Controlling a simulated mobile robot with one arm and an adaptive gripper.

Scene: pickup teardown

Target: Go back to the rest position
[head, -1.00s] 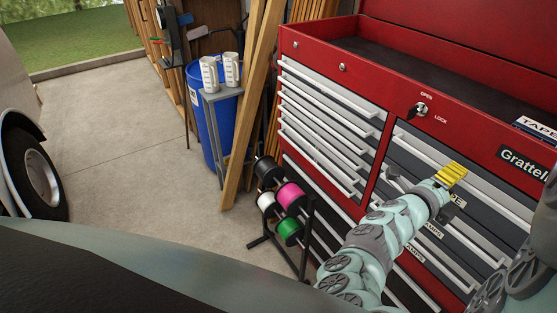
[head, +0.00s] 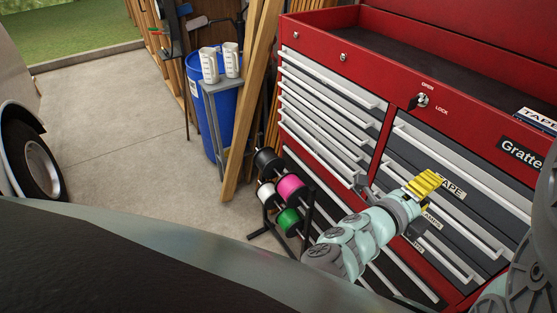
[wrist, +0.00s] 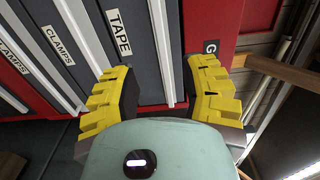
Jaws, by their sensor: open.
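My gripper (head: 424,184) has yellow ridged fingertips and is in front of the red tool chest's dark drawers in the head view. In the wrist view, my gripper (wrist: 162,88) shows its two yellow fingers spread apart with nothing between them. The drawer labelled TAPE (wrist: 120,32) is beyond the fingers. My pale green arm reaches up from the bottom right of the head view.
The red tool chest (head: 385,122) fills the right side. A rack holds cable spools, a pink one (head: 291,187) among them. A blue barrel (head: 228,118) and leaning planks (head: 252,95) stand left of it. A vehicle wheel (head: 35,160) is at far left. Concrete floor (head: 110,120) lies open between.

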